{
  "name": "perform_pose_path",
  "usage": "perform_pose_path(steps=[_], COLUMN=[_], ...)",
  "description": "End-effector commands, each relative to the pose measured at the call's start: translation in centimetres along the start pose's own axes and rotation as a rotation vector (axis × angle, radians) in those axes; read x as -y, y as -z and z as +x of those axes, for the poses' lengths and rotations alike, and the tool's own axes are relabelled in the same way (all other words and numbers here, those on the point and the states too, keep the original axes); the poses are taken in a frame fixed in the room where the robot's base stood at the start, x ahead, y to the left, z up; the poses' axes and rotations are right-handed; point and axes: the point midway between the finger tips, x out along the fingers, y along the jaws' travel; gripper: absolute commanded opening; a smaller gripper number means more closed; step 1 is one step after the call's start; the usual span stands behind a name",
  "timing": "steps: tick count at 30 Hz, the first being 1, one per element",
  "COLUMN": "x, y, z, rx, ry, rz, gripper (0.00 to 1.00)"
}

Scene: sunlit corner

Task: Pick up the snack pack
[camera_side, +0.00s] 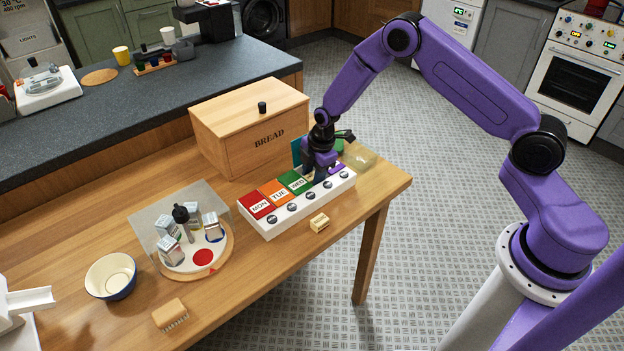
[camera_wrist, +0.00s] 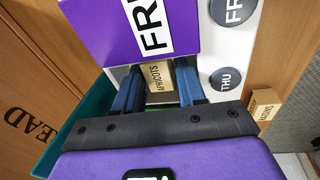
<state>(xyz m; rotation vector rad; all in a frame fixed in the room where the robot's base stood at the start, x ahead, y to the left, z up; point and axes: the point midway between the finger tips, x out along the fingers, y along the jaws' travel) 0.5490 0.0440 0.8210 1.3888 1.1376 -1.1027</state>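A row-shaped organizer (camera_side: 298,208) with coloured day lids stands on the wooden table. Its teal lid (camera_side: 297,150) stands raised, also along the left in the wrist view (camera_wrist: 72,132). My gripper (camera_side: 320,178) points down into the uncovered compartment between the green WED lid (camera_side: 294,182) and the purple FRI lid (camera_wrist: 140,28). In the wrist view, a small tan pack reading APRICOTS (camera_wrist: 160,82) lies between the fingers of my gripper (camera_wrist: 160,80). I cannot tell whether both fingers press on it. The pack is hidden in the side view.
Another small tan box (camera_side: 319,222) lies on the table in front of the organizer, also in the wrist view (camera_wrist: 263,105). A wooden bread box (camera_side: 235,130) stands close behind. A round tray with cartons (camera_side: 227,254) and a bowl (camera_side: 111,275) are left.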

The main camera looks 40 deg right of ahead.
Motion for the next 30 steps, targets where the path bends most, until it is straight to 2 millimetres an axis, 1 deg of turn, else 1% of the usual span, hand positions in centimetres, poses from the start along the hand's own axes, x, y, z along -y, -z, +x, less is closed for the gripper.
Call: perform_pose_path(steps=[2, 3, 5, 6, 7, 16, 20, 23, 27, 30], x=[0.0, 0.0, 0.0, 0.0, 0.0, 0.0, -0.1, -0.3, -0.6, 0.1], y=[0.0, 0.0, 0.0, 0.0, 0.0, 0.0, 0.1, 0.1, 0.3, 0.3], z=[0.0, 0.0, 0.0, 0.0, 0.0, -0.1, -0.6, -1.3, -3.0, -4.3], rx=[0.0, 0.0, 0.0, 0.0, 0.0, 0.0, 0.0, -0.001, -0.001, 0.0], ry=[0.0, 0.0, 0.0, 0.0, 0.0, -0.001, -0.002, -0.004, -0.004, -0.002], rz=[0.0, 0.0, 0.0, 0.0, 0.0, 0.0, 0.0, 0.001, 0.001, 0.0], gripper=[0.4, 0.36, 0.17, 0.04, 0.0, 0.0, 0.0, 0.0, 0.0, 0.0])
